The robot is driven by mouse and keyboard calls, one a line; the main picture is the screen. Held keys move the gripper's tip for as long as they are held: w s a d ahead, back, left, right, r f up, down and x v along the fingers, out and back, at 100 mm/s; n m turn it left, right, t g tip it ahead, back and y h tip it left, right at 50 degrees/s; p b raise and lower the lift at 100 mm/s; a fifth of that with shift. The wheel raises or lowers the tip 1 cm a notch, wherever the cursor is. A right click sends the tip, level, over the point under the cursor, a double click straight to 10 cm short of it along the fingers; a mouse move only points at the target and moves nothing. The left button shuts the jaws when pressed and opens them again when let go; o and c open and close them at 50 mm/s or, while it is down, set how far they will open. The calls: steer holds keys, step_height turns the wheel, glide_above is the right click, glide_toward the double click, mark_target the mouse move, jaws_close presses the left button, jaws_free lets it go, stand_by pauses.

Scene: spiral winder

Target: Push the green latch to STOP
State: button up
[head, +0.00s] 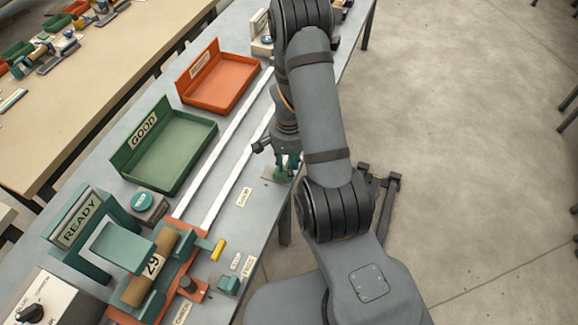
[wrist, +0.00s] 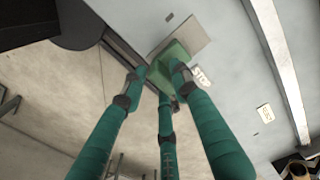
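My gripper (head: 288,163) is low at the right edge of the grey bench, partly hidden by my arm. In the wrist view my gripper (wrist: 156,80) has its teal fingers spread, with nothing held between them. A green block (wrist: 172,54) on a grey plate (wrist: 184,38) is right at the fingertips; the right fingertip overlaps it, and I cannot tell if they touch. In the head view another small green block (head: 228,285) sits near the front, beside two small labels. I cannot tell for certain which is the latch.
Two white rails (head: 225,150) run along the bench. A green tray (head: 172,160) marked GOOD and an orange tray (head: 222,82) stand left of them. A winder with a brown roll (head: 150,268) and READY sign (head: 80,222) is at the front. Open floor lies right.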

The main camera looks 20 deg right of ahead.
steer(key=c, duration=0.6)
jaws_close()
